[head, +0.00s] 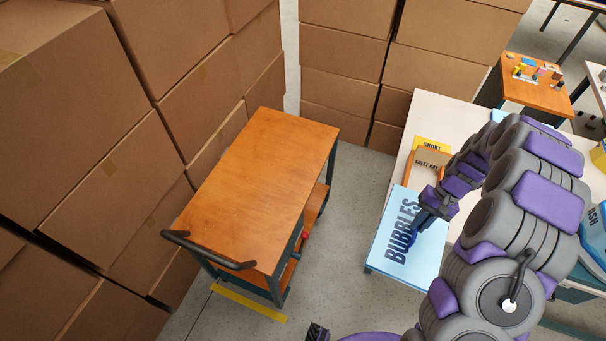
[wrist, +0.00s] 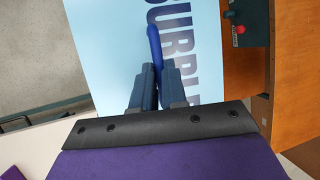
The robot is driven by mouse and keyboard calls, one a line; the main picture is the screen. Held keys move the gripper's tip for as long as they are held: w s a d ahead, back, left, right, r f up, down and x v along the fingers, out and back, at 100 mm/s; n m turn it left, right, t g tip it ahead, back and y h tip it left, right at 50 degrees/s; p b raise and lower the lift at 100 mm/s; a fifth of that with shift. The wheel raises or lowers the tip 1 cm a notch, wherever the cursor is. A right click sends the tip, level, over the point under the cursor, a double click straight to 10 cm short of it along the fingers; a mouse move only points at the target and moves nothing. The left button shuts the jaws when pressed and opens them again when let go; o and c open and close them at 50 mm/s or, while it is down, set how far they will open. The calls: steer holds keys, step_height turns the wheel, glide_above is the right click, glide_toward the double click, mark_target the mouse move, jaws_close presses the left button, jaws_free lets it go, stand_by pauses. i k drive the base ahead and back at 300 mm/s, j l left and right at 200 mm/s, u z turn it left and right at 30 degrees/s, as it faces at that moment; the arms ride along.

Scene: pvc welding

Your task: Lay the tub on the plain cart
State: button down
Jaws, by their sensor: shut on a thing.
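My gripper (wrist: 157,72) is shut on a narrow dark blue piece (wrist: 154,42), seen nearly edge-on between the fingers. Its full shape is hidden, so I cannot tell if it is the tub; no other tub is clear. I cannot tell whether the piece touches the mat. The plain cart (head: 258,170), with a bare orange wooden top and dark handle, stands left of the table, apart from my gripper.
Stacked cardboard boxes (head: 85,110) wall in the cart's left, and more boxes (head: 338,65) stand behind. Open floor (head: 345,205) separates cart and table. A small orange table (head: 540,92) with small items stands far right.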

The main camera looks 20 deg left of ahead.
mark_target(256, 194)
steer(key=j+u, duration=0.25)
steer(key=j, duration=0.3)
steer(key=j+u, duration=0.25)
steer(key=j, duration=1.2)
steer(key=i+j, duration=0.15)
steer(key=j, duration=0.65)
